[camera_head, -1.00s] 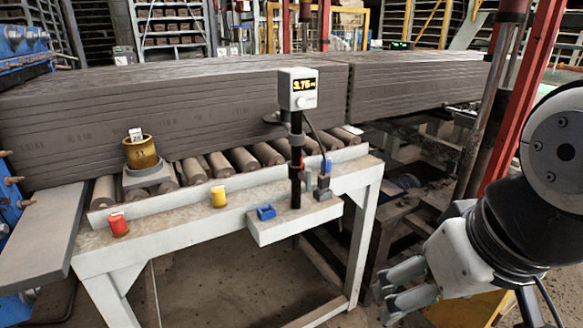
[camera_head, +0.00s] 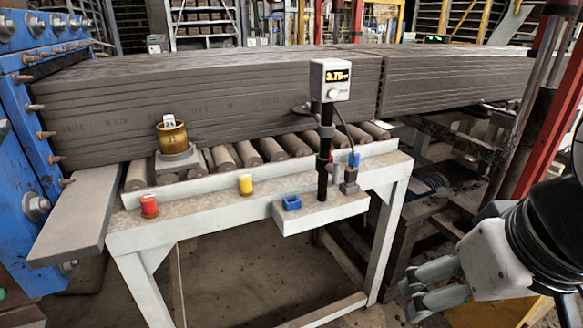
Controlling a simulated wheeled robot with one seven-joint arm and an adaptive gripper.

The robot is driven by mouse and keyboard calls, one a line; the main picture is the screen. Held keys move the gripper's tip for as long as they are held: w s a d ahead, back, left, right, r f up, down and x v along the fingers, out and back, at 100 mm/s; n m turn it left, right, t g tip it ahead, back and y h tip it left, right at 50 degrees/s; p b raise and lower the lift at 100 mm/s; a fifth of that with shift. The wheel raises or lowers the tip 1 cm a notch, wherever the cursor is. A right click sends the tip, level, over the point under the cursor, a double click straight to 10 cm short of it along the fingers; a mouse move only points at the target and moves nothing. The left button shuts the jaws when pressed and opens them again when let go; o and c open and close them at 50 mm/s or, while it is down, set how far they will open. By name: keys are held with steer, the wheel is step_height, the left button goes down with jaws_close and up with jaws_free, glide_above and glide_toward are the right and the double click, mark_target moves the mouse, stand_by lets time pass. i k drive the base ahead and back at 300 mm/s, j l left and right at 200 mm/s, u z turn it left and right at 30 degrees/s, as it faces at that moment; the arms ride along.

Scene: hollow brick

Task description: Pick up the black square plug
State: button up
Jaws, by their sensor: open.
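The black square plug (camera_head: 349,183) is a small dark block at the right end of the small pale shelf (camera_head: 290,226), beside the foot of the black post (camera_head: 324,165). A dark cable (camera_head: 348,130) runs down toward it from the grey display box (camera_head: 330,80). A small blue piece (camera_head: 355,159) shows just above it. My gripper (camera_head: 407,295) is at the lower right, open and empty, with two grey fingers pointing left. In the picture it is below and to the right of the plug, well apart from it.
Rollers and a long clay slab (camera_head: 220,95) lie behind. Blue machinery (camera_head: 25,170) stands left.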

mark_target(351, 176)
steer(key=i+j+z, duration=0.1)
steer(key=i+z, duration=0.3)
steer(key=i, duration=0.9)
